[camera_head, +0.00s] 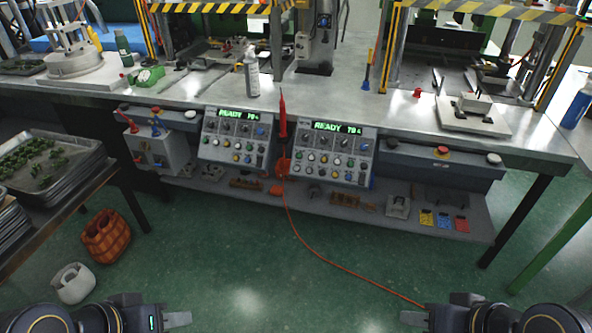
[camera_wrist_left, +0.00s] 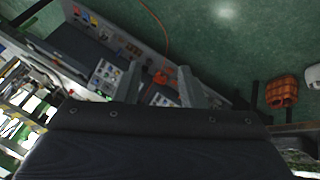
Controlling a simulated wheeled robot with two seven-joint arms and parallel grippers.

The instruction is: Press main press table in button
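Two control panels stand on the table's front edge, the left panel (camera_head: 235,137) and the right panel (camera_head: 332,153), each with a green "READY" display and several small coloured buttons. A dark button box to their right carries a black button (camera_head: 393,142), a red button (camera_head: 442,151) and a pale button (camera_head: 493,158). I cannot read which button is the table-in one. My left gripper (camera_head: 178,319) is low at the bottom left, far from the panels; its fingers show apart and empty in the left wrist view (camera_wrist_left: 162,88). My right gripper (camera_head: 415,318) is low at the bottom right.
A red cable (camera_head: 340,265) runs from the panels across the green floor. A spray bottle (camera_head: 251,72) stands on the metal table (camera_head: 330,100). A tray rack (camera_head: 75,175) is at left, with an orange basket (camera_head: 106,236) beside it. The floor between grippers and table is mostly clear.

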